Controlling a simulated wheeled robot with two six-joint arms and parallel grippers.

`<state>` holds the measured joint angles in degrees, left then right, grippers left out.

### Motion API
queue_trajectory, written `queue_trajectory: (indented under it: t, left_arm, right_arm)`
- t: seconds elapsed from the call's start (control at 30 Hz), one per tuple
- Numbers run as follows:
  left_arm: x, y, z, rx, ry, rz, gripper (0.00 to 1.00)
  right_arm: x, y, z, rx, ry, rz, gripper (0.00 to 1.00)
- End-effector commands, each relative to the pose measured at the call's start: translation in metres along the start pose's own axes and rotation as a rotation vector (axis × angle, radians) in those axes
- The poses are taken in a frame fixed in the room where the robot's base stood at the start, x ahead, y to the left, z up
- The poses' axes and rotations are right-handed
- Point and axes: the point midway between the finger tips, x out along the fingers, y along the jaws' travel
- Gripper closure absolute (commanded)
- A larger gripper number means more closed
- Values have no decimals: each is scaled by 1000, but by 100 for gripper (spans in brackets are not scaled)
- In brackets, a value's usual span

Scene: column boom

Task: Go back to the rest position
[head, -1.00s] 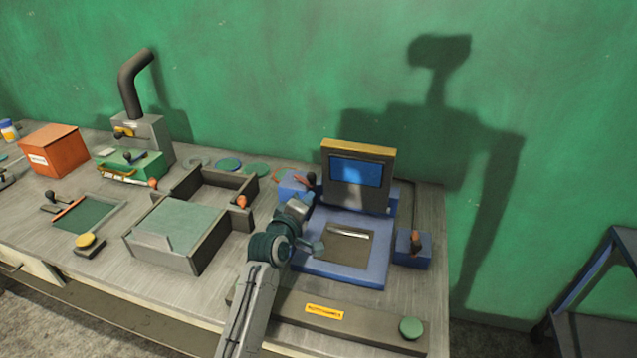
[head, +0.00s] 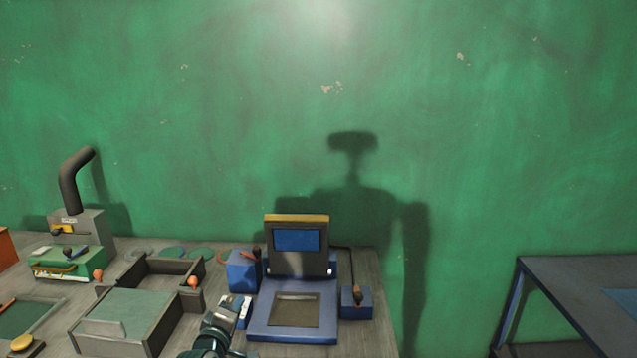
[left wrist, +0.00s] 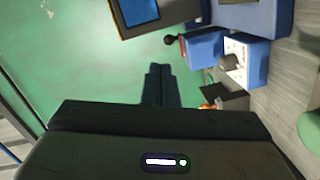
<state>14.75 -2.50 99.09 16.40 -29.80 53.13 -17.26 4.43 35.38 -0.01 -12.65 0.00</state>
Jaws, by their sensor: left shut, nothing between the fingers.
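My left gripper (head: 232,314) shows at the bottom of the head view, in front of the bench's blue machine (head: 262,328) and a little to its left in the picture. In the left wrist view its two dark fingers (left wrist: 160,84) are together with nothing between them. They stand out against the green wall. My right gripper is in neither view.
The blue machine has a raised screen panel (head: 299,262). A blue box (head: 241,273) stands left of it and a small lever box (head: 357,305) right. A grey walled tray (head: 120,312) is further left. A separate table (head: 580,290) stands at the right.

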Motion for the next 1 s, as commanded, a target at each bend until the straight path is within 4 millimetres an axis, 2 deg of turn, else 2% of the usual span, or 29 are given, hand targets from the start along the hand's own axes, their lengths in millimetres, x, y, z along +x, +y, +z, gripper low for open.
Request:
queue_trajectory:
  t: [0.07, 0.37, 0.57, 0.67, 0.77, 0.83, 0.9, 1.0]
  left_arm:
    - [-5, -6, 2, 17, -7, -16, 100]
    - [-47, -48, 16, 174, -74, -143, 100]
    - [-95, -87, 29, 331, -157, -269, 100]
    - [-130, -110, 37, 434, -220, -350, 100]
    - [-180, -136, 45, 565, -316, -453, 100]
    - [-222, -153, 51, 668, -400, -531, 100]
    - [-259, -165, 54, 755, -481, -595, 100]
    - [-301, -175, 57, 847, -577, -662, 100]
  right_arm:
    - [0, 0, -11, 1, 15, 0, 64]
    - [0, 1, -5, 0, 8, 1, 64]
    - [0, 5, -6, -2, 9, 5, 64]
    - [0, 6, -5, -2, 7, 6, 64]
    - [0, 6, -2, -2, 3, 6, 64]
    - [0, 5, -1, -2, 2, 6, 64]
    - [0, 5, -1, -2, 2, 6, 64]
    - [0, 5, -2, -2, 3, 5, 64]
